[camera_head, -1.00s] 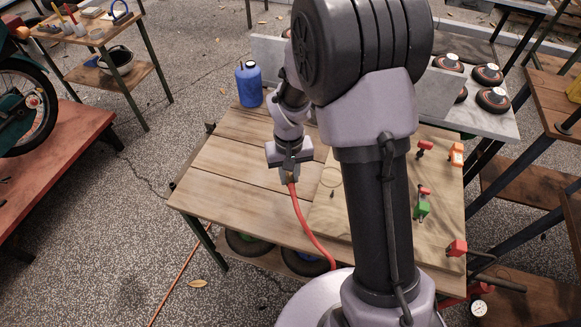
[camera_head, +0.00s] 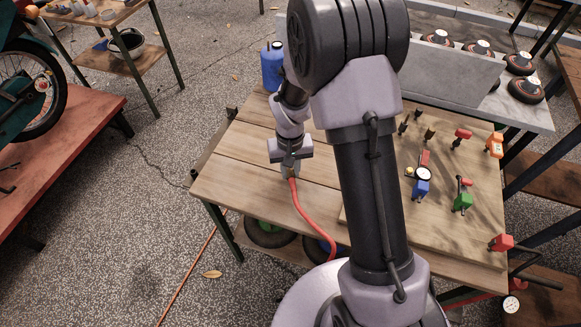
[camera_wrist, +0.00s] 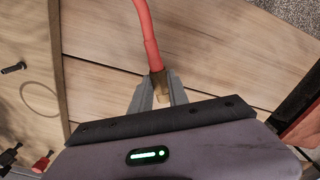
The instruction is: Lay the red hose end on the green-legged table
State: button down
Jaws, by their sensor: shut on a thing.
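My gripper (camera_head: 289,174) is shut on the red hose end. In the wrist view its fingers (camera_wrist: 157,92) close around the brass fitting (camera_wrist: 161,90) at the end of the red hose (camera_wrist: 145,25). In the head view the red hose (camera_head: 307,215) runs from my gripper across the near plank-topped table (camera_head: 225,180) and down past its front edge. The hose end appears to be over this tabletop; I cannot tell whether it touches. This table has a dark green leg at its front left. Another small table (camera_head: 107,17) at the back left also has dark green legs.
A blue bottle (camera_head: 272,70) stands at the table's far edge. A board with valves (camera_head: 440,225) and a gauge fills its right side. A red platform (camera_head: 60,155) with a motorcycle lies left. Open paving (camera_head: 150,180) lies between. A bench with casters stands behind.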

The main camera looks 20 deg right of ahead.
jog(key=shift+f+b, duration=0.35)
jog(key=shift+f, duration=0.5)
jog(key=c, duration=1.2)
grip_release()
jog(key=shift+r, duration=0.1)
notch_tip(320, 180, up, 17)
jog(key=p, duration=0.6)
jog(key=shift+r+p, duration=0.2)
jog(key=shift+p, duration=0.2)
